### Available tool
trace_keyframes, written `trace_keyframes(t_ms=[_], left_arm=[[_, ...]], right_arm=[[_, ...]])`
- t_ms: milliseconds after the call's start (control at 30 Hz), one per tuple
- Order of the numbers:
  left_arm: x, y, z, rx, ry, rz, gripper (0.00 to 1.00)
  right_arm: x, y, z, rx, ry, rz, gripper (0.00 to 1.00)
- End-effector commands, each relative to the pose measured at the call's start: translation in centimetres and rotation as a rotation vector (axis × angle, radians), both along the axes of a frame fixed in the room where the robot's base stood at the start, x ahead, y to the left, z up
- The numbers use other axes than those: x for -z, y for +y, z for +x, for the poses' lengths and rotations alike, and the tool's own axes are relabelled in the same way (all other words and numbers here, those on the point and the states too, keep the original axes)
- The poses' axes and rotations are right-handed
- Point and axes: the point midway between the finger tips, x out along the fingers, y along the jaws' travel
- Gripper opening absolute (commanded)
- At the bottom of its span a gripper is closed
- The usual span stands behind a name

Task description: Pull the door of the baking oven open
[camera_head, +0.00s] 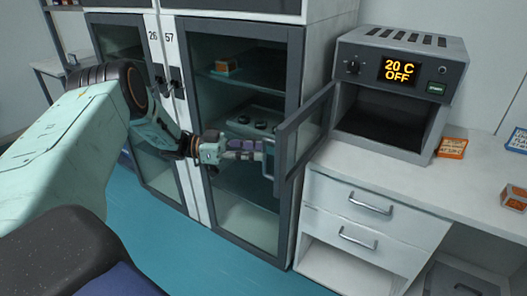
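The baking oven (400,88) stands on the white counter at the upper right, its display reading "20 C OFF". Its framed glass door (305,135) is swung wide open to the left, and the dark oven chamber (385,122) shows. The door's handle (268,160) is on the door's far-left edge. My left gripper (258,150) reaches in from the left, with its fingertips at the handle, seeming to touch it. The fingers are seen side-on and small, so whether they are closed round the handle is unclear. My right gripper is not in view.
Tall glass-door cabinets (165,110) stand behind my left arm, close to the open door. White drawers (365,205) are under the counter. An orange-labelled box (452,148) sits right of the oven, with an orange item (514,198) nearer. Blue floor (190,258) is free in front.

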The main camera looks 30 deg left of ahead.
Motion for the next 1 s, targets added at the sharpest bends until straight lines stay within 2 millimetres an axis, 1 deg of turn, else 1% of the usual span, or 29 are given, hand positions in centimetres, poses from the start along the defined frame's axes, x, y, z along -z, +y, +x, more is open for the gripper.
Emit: trace_keyframes(t_ms=[33, 200, 400, 600, 1000], left_arm=[[0.1, 1.2, -0.5, -0.005, 0.000, 0.001, 0.33], [0.2, 4.3, -2.2, -0.004, 0.001, 0.000, 0.33], [0.2, 7.1, -3.6, -0.002, 0.003, -0.001, 0.33], [0.2, 8.3, -4.2, -0.001, 0.003, -0.003, 0.33], [0.2, 8.4, -4.3, 0.000, 0.003, -0.003, 0.33]], right_arm=[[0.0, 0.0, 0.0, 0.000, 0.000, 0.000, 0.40], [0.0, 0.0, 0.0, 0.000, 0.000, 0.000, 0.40], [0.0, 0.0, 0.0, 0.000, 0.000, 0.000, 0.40], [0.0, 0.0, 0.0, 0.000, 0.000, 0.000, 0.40], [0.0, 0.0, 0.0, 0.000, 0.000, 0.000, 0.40]])
